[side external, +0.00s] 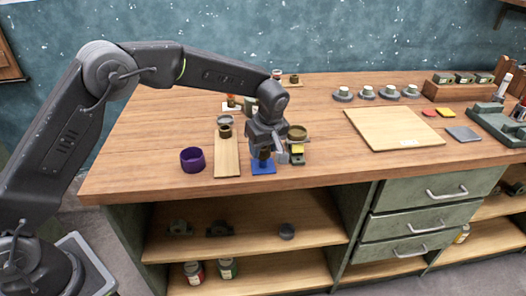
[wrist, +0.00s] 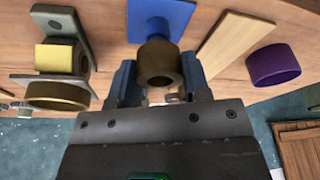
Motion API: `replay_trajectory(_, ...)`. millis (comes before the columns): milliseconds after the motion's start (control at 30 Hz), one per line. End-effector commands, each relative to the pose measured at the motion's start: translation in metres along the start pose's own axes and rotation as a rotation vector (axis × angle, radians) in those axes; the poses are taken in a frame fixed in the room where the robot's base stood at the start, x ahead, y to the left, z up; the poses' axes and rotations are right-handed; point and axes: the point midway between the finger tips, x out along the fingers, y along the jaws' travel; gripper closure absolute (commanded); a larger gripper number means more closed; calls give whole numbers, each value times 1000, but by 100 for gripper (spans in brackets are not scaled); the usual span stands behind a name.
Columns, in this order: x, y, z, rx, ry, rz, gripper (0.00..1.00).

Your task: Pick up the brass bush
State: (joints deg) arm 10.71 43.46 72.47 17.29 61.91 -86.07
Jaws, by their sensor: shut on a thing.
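The brass bush (wrist: 160,62), a dull brown-gold short cylinder with a round bore, sits between the two blue-grey fingers of my gripper (wrist: 158,80) in the wrist view. The fingers are shut on its sides. In the side view my gripper (side external: 264,148) points down at the table's front edge, over a small blue plate (side external: 263,168). The bush is mostly hidden by the fingers there. The blue plate also shows behind the bush in the wrist view (wrist: 162,14). I cannot tell whether the bush touches the plate.
A wider brass ring (side external: 298,132) stands with a yellow-marked bracket (side external: 297,152) close right of my gripper. A wooden strip (side external: 227,160) and purple ring (side external: 193,160) lie left. A pale board (side external: 393,128) lies right. Table between purple ring and left edge is clear.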

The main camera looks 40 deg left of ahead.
Motion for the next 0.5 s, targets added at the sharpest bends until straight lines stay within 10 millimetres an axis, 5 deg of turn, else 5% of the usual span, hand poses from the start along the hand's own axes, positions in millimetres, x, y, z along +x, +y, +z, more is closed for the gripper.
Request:
replay_trajectory(167,-29,-2,-11,-4,1,3,90)
replay_trajectory(500,-56,-54,-77,-6,0,2,90)
